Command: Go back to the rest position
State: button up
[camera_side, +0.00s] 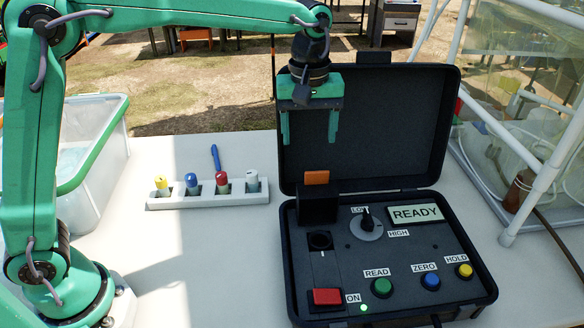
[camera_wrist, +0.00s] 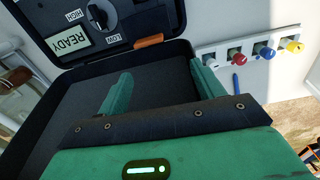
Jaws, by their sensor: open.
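My gripper (camera_side: 309,140) is open and empty, its two green fingers pointing down. In the side view it hangs in front of the raised lid of the black instrument case (camera_side: 392,130). In the wrist view its fingers (camera_wrist: 160,88) show against the dark inside of the lid. The case stands open, with a display reading READY (camera_side: 415,213), a dial (camera_side: 366,222) and a red switch (camera_side: 327,297) marked ON with a lit green light beside it. An orange-topped black part (camera_side: 316,178) stands upright at the panel's back left.
A white rack (camera_side: 208,194) holds several vials with yellow, blue, red and white caps. A blue pen (camera_side: 215,157) lies behind it. A green-rimmed bin (camera_side: 95,150) stands at left. A white-framed clear enclosure (camera_side: 540,150) stands at right. Bare table lies between rack and case.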

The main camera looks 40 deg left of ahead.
jog(key=s+a+m+t, duration=0.2)
jog(key=s+a+m, duration=0.2)
jog(key=s+a, duration=0.4)
jog(key=s+a+m+t, duration=0.3)
jog(key=s+a, duration=0.5)
jog(key=s, duration=0.7)
jog(key=shift+s+a+r+m, duration=0.15)
jog(key=shift+r+m, duration=0.05)
jog(key=shift+m, duration=0.6)
